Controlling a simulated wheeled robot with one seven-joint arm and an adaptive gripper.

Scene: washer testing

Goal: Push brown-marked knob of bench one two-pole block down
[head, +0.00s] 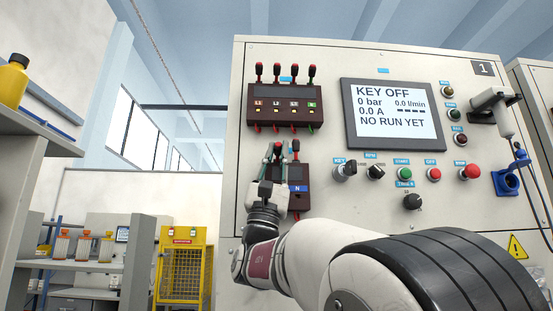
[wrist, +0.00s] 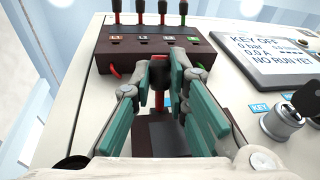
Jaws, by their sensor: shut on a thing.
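The two-pole block (head: 298,172) is the lower, dark brown unit on the panel of bench 1. Its right side shows a blue mark with "N"; the mark on its left side is hidden behind my gripper. Two knobs stand up from its top, the left one (head: 277,147) and the right one (head: 295,146). My gripper (head: 276,154) comes from below and is shut on the left knob. In the wrist view my green-padded fingers (wrist: 172,68) close around a dark knob with a red stem (wrist: 159,96). The brown mark itself cannot be seen.
A larger block (head: 285,106) with several raised red-and-black knobs sits just above. The screen (head: 394,113) reads "KEY OFF" and "NO RUN YET". The key switch (head: 345,170) and other controls lie to the right. Bare panel lies left of the block.

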